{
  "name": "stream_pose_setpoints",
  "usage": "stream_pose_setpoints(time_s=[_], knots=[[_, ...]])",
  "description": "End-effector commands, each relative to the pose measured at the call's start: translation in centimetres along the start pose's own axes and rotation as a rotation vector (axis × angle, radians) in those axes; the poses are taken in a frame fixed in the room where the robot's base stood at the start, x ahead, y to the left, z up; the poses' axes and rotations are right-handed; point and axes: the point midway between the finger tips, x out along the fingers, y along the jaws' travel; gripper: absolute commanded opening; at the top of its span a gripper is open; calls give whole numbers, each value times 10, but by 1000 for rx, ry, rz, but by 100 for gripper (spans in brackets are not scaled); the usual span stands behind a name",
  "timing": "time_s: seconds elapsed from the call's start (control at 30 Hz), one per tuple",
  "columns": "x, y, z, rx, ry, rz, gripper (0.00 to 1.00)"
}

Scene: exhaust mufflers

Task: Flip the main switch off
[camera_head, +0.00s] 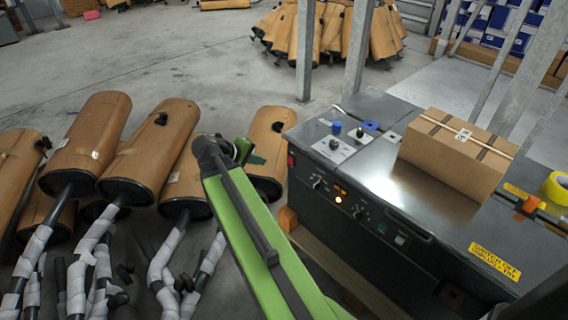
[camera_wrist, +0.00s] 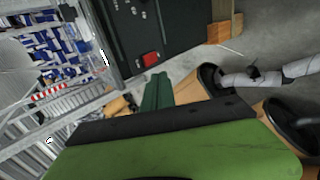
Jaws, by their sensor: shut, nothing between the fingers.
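A red switch (camera_head: 291,160) sits at the upper left corner of the dark front panel of the strapping machine (camera_head: 330,245). It also shows in the wrist view as a red rocker-like block (camera_wrist: 150,59) on the dark panel. Which way it is set is too small to tell.
A cardboard box (camera_head: 455,155) and yellow tape (camera_head: 556,188) lie on the machine top. Brown mufflers (camera_head: 150,145) with wrapped pipes crowd the floor at left. Metal posts (camera_head: 357,45) stand behind the machine. Open floor (camera_head: 215,60) lies beyond the mufflers.

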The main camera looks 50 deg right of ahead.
Motion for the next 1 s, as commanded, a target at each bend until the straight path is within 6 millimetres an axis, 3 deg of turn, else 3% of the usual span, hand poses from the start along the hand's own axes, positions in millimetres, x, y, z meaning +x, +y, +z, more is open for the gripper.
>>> stream_pose_setpoints(time_s=[0.13,0.27,0.67,0.8,1.0], knots=[[3,-1,0,1,0,-1,0],[21,-4,0,2,0,-2,0],[108,-5,0,4,-3,-2,0],[117,19,0,4,-2,-2,0],[127,29,0,2,-1,-3,0]])
